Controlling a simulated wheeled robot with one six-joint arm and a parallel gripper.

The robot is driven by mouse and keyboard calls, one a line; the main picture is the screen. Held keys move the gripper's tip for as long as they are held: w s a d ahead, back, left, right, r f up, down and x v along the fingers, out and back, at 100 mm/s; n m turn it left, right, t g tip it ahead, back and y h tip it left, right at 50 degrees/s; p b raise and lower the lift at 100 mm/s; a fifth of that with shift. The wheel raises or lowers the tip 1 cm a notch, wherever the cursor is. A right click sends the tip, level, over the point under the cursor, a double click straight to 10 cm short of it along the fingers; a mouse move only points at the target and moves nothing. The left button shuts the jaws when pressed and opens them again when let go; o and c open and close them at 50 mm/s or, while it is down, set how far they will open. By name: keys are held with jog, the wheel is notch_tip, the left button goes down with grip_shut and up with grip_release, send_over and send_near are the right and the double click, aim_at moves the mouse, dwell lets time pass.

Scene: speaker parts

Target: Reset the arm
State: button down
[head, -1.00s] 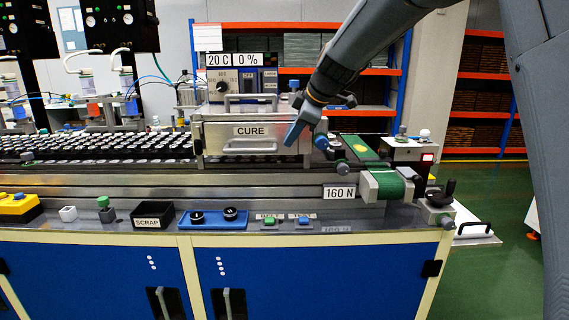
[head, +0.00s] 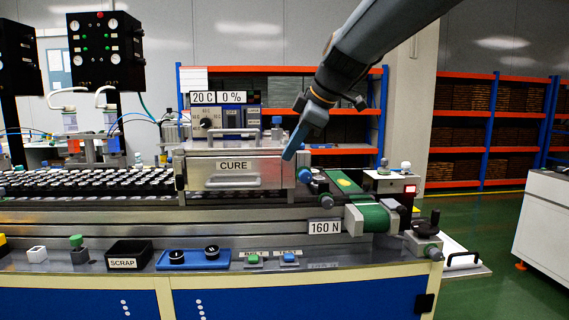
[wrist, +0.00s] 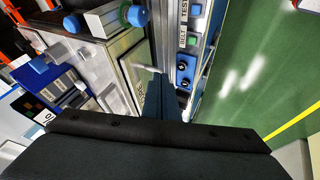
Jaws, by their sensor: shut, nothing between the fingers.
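My arm (head: 372,52) reaches in from the top right of the head view. My gripper (head: 290,154) points down and to the left, its fingers together and empty, in front of the right end of the CURE oven (head: 234,172). I cannot tell whether the fingertips touch the oven. In the wrist view my gripper (wrist: 165,100) shows as dark blue fingers pressed together, with the oven (wrist: 112,62) to their left.
A green belt (head: 368,215) with a 160 N label lies right of the oven. The SCRAP bin (head: 128,254), a blue tray (head: 194,258) and push buttons line the bench front. Shelves (head: 470,130) stand behind. Green floor (head: 480,225) is open at right.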

jog(key=s+d+f+m+g+h, duration=0.1)
jog(key=s+d+f+m, duration=0.25)
jog(key=f, duration=0.25)
jog(key=s+d+f+m+g+h+p, duration=0.1)
jog(key=s+d+f+m, duration=0.25)
jog(key=f, duration=0.25)
jog(key=s+d+f+m+h, duration=0.1)
jog(key=s+d+f+m, duration=0.1)
jog(key=s+d+f, duration=0.3)
jog(key=s+d+f+m+g+h, duration=0.1)
jog(key=s+d+f+m, duration=0.2)
jog(key=s+f, duration=0.4)
jog(key=s+d+f+m+g+h, duration=0.1)
jog(key=s+d+f+m+g, duration=0.1)
jog(key=s+f+m, duration=0.4)
jog(key=s+d+f, duration=0.1)
jog(key=s+f, duration=0.1)
jog(key=s, duration=0.3)
jog(key=shift+s+d+p, duration=0.2)
jog(key=shift+s+p, duration=0.15)
jog(key=shift+p, duration=0.05)
